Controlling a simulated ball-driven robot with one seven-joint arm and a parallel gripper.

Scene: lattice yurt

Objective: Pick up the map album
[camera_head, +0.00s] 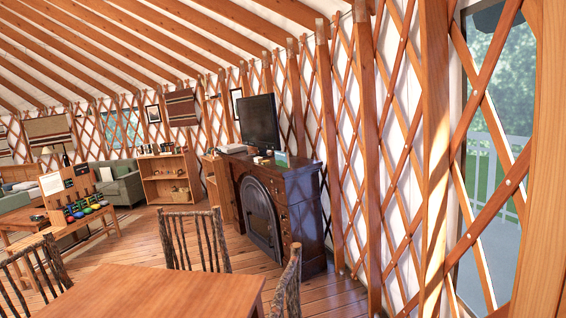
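I cannot make out the map album for certain in this view. Several small items, too small to tell apart, lie on top of the dark wooden fireplace cabinet (300,185), in front of a black television (259,122). One of them is a pale flat item (233,149) and another is greenish (281,159). My gripper does not show in this view.
A wooden table (150,292) fills the near foreground, with rustic stick-back chairs (195,240) around it. A display stand (85,210) with colourful items, a grey armchair (120,183) and a low shelf (165,178) stand farther back. Lattice wall runs along the right.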

